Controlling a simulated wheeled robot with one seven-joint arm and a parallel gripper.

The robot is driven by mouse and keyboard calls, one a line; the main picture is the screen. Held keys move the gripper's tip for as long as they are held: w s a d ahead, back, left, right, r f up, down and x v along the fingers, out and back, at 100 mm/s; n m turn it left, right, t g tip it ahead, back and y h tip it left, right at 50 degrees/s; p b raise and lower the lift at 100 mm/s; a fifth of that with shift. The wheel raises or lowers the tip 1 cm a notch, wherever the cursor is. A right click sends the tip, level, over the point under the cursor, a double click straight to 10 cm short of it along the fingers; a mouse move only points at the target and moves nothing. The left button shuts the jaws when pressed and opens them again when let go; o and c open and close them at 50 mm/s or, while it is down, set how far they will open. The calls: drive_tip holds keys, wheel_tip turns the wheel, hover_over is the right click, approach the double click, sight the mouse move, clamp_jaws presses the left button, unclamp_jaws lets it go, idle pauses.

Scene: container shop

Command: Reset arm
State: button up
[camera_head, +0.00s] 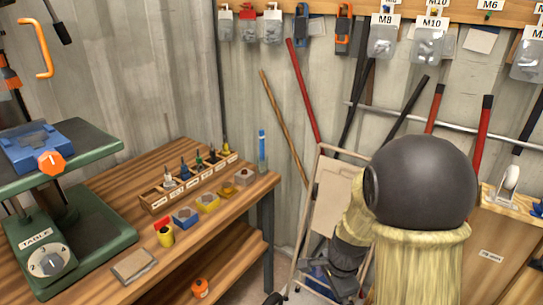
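My arm (420,190) fills the right of the head view, with a large black rounded joint and pale yellow sleeves. It is bent, and its lower part reaches left and down to a dark grey end. My gripper (338,272) seems to be at this dark end, low in front of the folding frame. Its fingers cannot be made out, so I cannot tell whether it is open or shut. I see nothing clearly held in it.
A wooden workbench (105,238) on the left carries a green drill press (68,235), a labelled wooden rack (155,200) and several small blocks. A folding frame (311,205) leans near the wall behind my arm. A wooden cabinet (492,240) stands at right.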

drive_tip(key=s+r+n+t, duration=0.2)
drive_tip(key=s+r+n, duration=0.45)
drive_tip(key=n, duration=0.75)
drive_tip(key=w+p+v, duration=0.2)
drive_tip(key=p+v, duration=0.9)
drive_tip(key=w+a+r+p+v, duration=0.1)
drive_tip(key=w+p+v, duration=0.1)
drive_tip(key=p+v, duration=0.9)
drive_tip(key=shift+w+r+n+h+p, duration=0.15)
drive_tip(key=shift+w+n+h+p, duration=0.15)
drive_tip(key=shift+h+p, duration=0.15)
